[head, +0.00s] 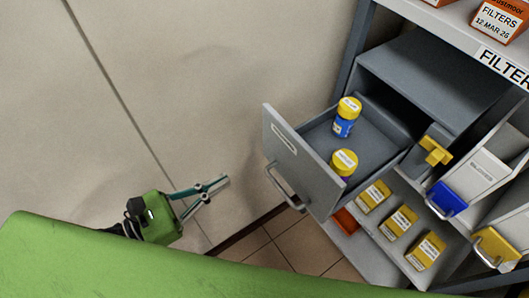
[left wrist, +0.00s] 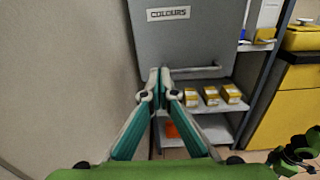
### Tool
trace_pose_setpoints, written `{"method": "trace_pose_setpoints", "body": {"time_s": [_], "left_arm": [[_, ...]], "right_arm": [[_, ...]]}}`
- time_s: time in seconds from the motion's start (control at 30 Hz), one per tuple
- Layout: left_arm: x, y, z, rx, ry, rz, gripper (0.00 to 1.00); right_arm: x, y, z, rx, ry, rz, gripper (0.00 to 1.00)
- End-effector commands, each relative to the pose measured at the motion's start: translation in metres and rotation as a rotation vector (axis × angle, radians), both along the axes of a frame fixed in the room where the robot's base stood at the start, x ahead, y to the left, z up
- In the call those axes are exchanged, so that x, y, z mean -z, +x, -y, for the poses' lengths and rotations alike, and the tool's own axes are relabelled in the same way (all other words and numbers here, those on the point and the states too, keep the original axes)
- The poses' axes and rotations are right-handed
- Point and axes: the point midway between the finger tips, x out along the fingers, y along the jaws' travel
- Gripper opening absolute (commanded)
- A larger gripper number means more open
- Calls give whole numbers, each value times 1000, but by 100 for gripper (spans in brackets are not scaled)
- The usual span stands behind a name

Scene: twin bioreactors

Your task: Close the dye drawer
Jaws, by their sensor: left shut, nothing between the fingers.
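The dye drawer (head: 290,158) is grey and stands pulled out of its cabinet.
A beige wall (head: 190,80) stands left of the cabinet.

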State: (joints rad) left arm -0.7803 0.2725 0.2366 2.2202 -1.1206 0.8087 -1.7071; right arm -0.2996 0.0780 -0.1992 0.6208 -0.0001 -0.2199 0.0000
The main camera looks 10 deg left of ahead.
Motion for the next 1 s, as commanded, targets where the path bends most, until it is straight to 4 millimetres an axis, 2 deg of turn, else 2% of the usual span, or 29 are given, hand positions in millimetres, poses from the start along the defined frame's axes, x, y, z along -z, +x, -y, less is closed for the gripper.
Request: {"method": "trace_pose_setpoints", "body": {"time_s": [0.1, 0.5, 0.7, 1.0], "left_arm": [[-7, 18, 17, 0, -4, 3, 0], [-5, 73, 72, -2, -6, -1, 0], [-2, 84, 83, -3, -5, -2, 0], [0, 85, 85, -2, -4, -4, 0]], "right_arm": [[-16, 0, 0, 0, 0, -1, 52], [-51, -1, 0, -1, -1, -2, 52], [-56, -1, 0, -1, -1, -2, 52], [-56, -1, 1, -2, -2, -2, 52]]}}
